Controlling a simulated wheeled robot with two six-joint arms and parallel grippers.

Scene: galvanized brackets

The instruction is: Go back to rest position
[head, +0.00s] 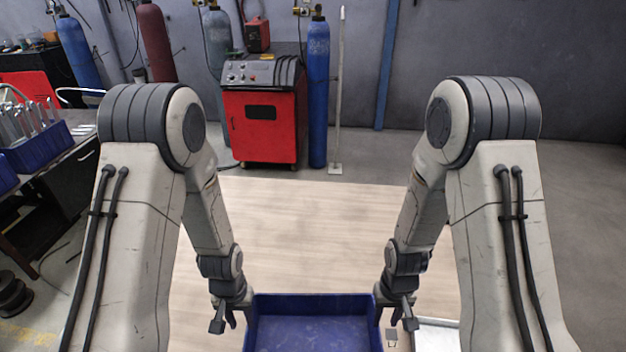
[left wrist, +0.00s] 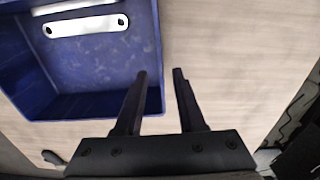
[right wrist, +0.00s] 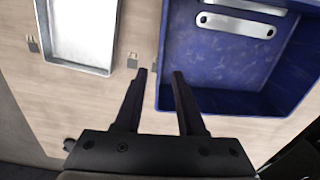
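My left gripper (head: 228,320) hangs beside the left side of a blue bin (head: 312,296) in the head view. My right gripper (head: 400,318) hangs beside the bin's right side. Inside the bin, a galvanized bracket (left wrist: 85,26) with holes shows in the left wrist view, and part of another bracket (left wrist: 72,6) lies at the top edge. Brackets also show in the right wrist view (right wrist: 236,24).
A shallow metal tray (right wrist: 82,36) lies right of the bin in the head view (head: 437,335), with small clips beside it. Bare pale wood surface (head: 300,220) lies beyond the bin. A red welding machine (head: 262,125) and gas cylinders (head: 318,95) stand at the back.

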